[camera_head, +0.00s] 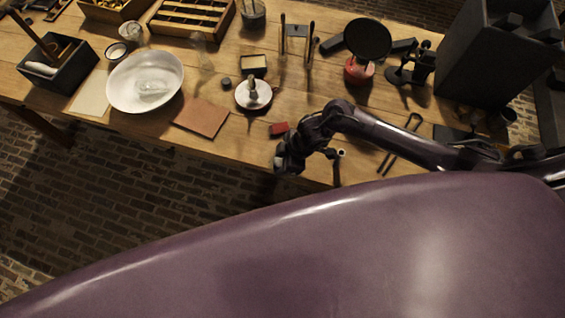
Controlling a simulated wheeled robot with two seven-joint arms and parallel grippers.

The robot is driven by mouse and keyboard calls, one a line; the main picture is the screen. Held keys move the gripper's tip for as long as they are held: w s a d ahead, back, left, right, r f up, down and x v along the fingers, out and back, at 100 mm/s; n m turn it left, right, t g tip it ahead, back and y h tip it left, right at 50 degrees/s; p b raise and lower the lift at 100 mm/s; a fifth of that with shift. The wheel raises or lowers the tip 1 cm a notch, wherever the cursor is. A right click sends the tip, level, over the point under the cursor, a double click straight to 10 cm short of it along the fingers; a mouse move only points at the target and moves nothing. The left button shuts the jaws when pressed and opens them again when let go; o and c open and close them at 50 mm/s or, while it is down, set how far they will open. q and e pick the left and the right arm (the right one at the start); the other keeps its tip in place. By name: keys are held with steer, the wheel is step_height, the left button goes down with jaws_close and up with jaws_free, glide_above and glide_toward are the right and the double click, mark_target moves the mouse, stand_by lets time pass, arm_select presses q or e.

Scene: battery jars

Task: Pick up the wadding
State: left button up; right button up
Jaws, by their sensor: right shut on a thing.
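My right gripper (288,160) hangs over the front edge of the wooden bench, left of the bench's middle right part. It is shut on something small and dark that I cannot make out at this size. I cannot pick out the wadding with certainty. A white bowl (118,92) at the left holds a pale, translucent lump (152,88), well away from the gripper. My left gripper is not in view.
A small red block (279,128) lies just behind the right gripper. A brown sheet (201,117), a small dish (243,99) and a dark box (45,75) stand on the bench (225,150). A tall dark box (485,60) stands at the right.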

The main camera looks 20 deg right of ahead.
steer(key=shift+c, duration=0.5)
steer(key=shift+r, duration=0.45)
step_height(320, 180, up, 19)
steer(key=p, duration=0.1)
steer(key=o, duration=0.5)
steer(key=c, duration=0.4)
steer(key=shift+o, duration=0.2)
